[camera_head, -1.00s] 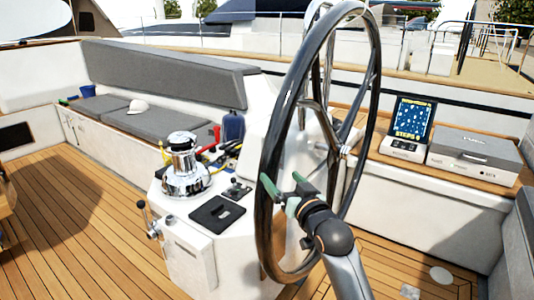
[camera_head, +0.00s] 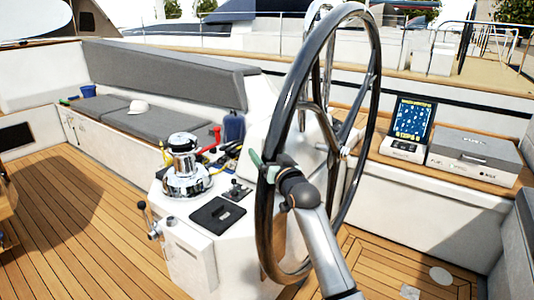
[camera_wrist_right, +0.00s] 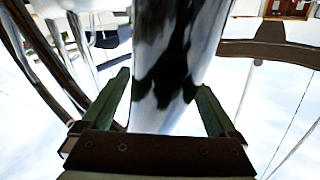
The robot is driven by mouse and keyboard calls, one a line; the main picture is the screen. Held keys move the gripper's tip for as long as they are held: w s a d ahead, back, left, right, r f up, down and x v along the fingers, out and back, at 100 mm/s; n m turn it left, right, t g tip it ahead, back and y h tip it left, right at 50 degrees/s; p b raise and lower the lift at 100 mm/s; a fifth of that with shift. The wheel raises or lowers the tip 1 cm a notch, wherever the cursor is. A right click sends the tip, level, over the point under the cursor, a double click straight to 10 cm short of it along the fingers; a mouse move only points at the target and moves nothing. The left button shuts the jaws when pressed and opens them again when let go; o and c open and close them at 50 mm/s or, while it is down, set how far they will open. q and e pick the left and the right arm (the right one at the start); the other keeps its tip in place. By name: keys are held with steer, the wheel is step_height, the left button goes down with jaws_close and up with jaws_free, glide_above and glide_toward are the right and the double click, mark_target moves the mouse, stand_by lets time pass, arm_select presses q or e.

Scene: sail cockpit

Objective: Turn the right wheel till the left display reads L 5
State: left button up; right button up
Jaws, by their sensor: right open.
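The right wheel (camera_head: 263,225) is a large dark glossy ring with metal spokes, standing upright in the middle of the head view. My right gripper (camera_head: 262,166) is at the near left part of its rim. In the right wrist view, the green fingers of the right gripper (camera_wrist_right: 164,100) stand apart on either side of a shiny dark-and-white rim tube (camera_wrist_right: 175,70). They look open around it, and I cannot tell whether they touch it. A lit blue screen (camera_head: 411,118) stands to the right of the wheel; its text is too small to read. I cannot make out any L reading. My left gripper is out of view.
A chrome winch (camera_head: 184,165) and a small lever (camera_head: 142,208) sit on the white console left of the wheel. A grey box (camera_head: 475,155) lies beside the screen. A grey cushioned bench (camera_head: 160,75) runs along the back left. The wooden deck (camera_head: 90,245) at the front left is clear.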

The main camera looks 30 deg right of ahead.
steer(key=shift+w+d, duration=0.1)
steer(key=shift+w, duration=0.35)
jaws_close()
stand_by(0.6)
